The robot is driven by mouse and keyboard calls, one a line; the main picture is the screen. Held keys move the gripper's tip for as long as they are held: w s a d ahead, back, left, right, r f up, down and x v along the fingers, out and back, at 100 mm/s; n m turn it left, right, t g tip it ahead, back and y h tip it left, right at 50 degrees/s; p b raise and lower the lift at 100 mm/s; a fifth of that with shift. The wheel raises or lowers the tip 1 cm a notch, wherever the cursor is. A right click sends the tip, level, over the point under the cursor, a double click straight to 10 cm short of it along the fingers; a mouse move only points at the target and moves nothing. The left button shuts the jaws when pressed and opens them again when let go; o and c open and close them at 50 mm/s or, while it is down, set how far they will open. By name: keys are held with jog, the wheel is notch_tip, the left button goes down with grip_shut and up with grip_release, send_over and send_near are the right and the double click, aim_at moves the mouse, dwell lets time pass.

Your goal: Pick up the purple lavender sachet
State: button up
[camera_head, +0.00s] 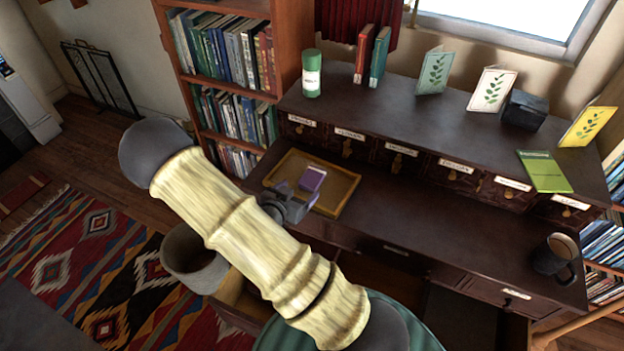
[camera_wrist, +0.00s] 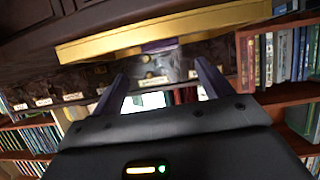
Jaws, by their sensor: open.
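The purple lavender sachet (camera_head: 312,179) lies in a shallow wooden tray (camera_head: 348,199) on the dark desk's lower surface. It has a pale label edge on one side. My gripper (camera_head: 298,193) is open, low over the tray's near-left part, close beside the sachet on its near side. In the wrist view, my gripper's two fingers (camera_wrist: 160,72) are spread apart with nothing held. A purple strip, likely the sachet (camera_wrist: 160,46), shows between and beyond them against the tray (camera_wrist: 165,28). I cannot tell whether the fingers touch the sachet.
A row of small labelled drawers (camera_head: 398,155) rises behind the tray. The shelf above holds a green jar (camera_head: 312,74), two books, cards and a black box (camera_head: 524,110). A dark mug (camera_head: 556,257) stands far right. The desk right of the tray is clear.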

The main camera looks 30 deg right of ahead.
aim_at(313, 175)
jog(key=shift+x, duration=2.75)
jog(key=shift+x, duration=2.65)
jog(key=shift+w+a, duration=0.15)
jog(key=shift+w, duration=0.05)
jog(key=c, duration=1.1)
jog(key=shift+o, duration=0.2)
jog(key=shift+r, duration=0.15)
notch_tip(313, 175, up, 10)
jog(key=shift+f+p, duration=0.1)
jog(key=shift+p, duration=0.45)
